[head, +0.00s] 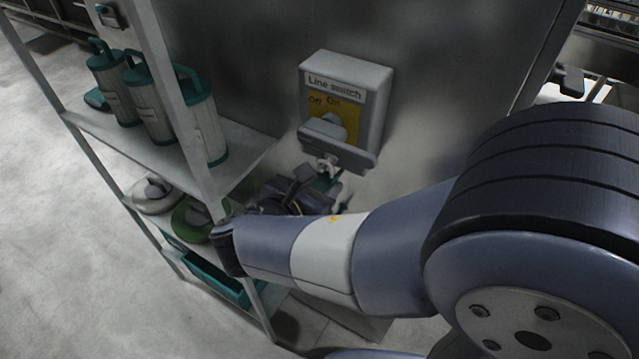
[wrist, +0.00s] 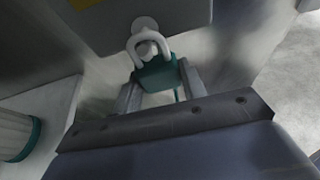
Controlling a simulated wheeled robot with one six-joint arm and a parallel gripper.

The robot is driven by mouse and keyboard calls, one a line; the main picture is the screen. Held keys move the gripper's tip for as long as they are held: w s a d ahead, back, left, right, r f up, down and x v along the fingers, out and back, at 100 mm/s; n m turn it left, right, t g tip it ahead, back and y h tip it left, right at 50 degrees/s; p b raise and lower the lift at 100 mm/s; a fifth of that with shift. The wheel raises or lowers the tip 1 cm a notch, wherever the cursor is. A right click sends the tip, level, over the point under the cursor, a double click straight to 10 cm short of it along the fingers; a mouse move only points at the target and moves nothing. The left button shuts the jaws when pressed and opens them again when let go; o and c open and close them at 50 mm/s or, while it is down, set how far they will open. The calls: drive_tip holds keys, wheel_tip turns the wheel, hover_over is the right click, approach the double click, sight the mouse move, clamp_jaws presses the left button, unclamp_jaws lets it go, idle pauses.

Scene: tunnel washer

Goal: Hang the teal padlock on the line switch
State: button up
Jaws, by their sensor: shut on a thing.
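The line switch (head: 376,104) is a grey box on a metal wall, with a yellow "Off On" plate and a dark handle bar (head: 337,148). Below the bar is a pale lug, which shows as a round stud (wrist: 145,24) in the wrist view. My gripper (wrist: 158,77) is shut on the teal padlock (wrist: 157,73), one finger on each side of its body. The padlock's pale shackle points up and overlaps the stud. I cannot tell whether it passes around it. In the head view my gripper (head: 305,192) is just under the switch, and the padlock is mostly hidden.
A metal shelf rack (head: 120,137) stands close at left, with several teal-capped canisters (head: 150,105) on its upper shelf. Round lidded items (head: 155,195) and a teal tray (head: 215,279) are lower down. Open floor (head: 50,250) lies further left.

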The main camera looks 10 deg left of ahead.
drive_tip(key=o, duration=1.1)
drive_tip(key=shift+s+a, duration=0.1)
drive_tip(key=b+v, duration=0.1)
drive_tip(key=v, duration=0.9)
drive_tip(key=shift+s+a+r, duration=0.15)
drive_tip(key=shift+s+r, duration=0.05)
drive_tip(key=shift+s, duration=0.05)
drive_tip(key=shift+w, duration=0.15)
